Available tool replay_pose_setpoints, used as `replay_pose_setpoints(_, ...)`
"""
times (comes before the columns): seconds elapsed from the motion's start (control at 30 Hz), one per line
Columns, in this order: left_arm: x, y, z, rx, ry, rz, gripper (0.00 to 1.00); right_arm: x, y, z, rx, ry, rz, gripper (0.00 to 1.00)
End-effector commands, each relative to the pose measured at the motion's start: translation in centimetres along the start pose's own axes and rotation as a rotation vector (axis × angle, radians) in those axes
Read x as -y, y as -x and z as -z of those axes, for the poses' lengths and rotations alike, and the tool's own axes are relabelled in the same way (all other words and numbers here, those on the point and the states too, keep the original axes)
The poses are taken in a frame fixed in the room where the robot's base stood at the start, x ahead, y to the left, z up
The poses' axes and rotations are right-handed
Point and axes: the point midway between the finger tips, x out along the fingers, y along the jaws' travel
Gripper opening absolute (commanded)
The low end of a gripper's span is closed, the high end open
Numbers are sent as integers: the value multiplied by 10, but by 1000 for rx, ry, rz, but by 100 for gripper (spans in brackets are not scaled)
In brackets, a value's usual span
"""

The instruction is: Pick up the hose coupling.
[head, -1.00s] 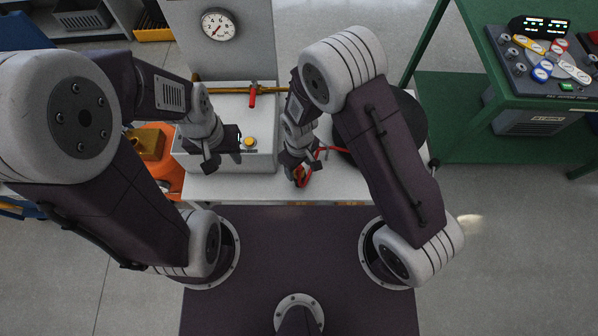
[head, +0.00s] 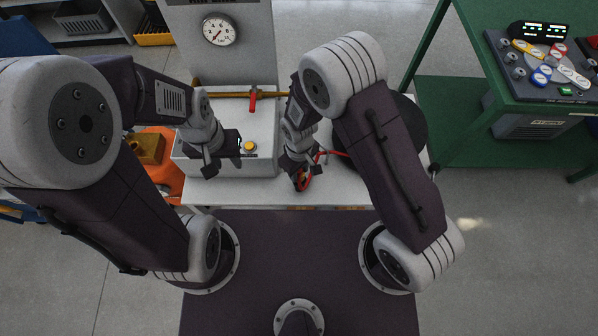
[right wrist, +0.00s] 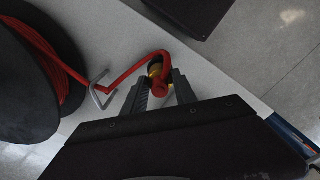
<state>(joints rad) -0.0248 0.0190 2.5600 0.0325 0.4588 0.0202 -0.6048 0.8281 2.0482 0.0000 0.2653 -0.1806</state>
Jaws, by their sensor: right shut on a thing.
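The hose coupling (right wrist: 155,70) is a small brass-coloured piece at the end of a red hose, in the right wrist view. It sits between the fingers of my right gripper (right wrist: 159,90), which are shut on it, and the fingers partly hide it. In the head view my right gripper (head: 300,176) is low over the front of the white worktop, with a red hose loop at its fingertips. The coupling itself is hard to make out there. My left gripper (head: 222,160) is open and empty, in front of the grey box with the yellow button.
The red hose runs to a black reel (right wrist: 30,85) beside the right gripper. A grey box (head: 235,165) with a yellow button stands on the worktop (head: 340,192). A gauge panel (head: 250,60) rises behind. A green bench (head: 510,100) stands at the right.

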Motion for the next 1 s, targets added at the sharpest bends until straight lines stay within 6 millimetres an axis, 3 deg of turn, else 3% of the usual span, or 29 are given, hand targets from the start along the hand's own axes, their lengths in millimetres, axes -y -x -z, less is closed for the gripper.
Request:
replay_pose_setpoints(0.17, 0, 5, 0, 0, 0, 0, 36, 0, 32, -2, -2, 0, 0, 0)
replay_pose_setpoints(0.5, 0, 12, 1, 0, 0, 0, 36, 15, 84, -90, -3, 0, -1, 0)
replay_pose_setpoints(0.6, 0, -8, -1, 0, 0, 0, 36, 17, 82, -99, -8, 0, -2, 0)
replay_pose_setpoints(0.7, 0, -16, -2, 1, 0, 0, 36, 18, 88, -107, -5, 0, -1, 0)
replay_pose_setpoints(1.0, 0, -20, -2, 0, 0, 0, 36, 19, 96, -116, -1, -2, 0, 0)
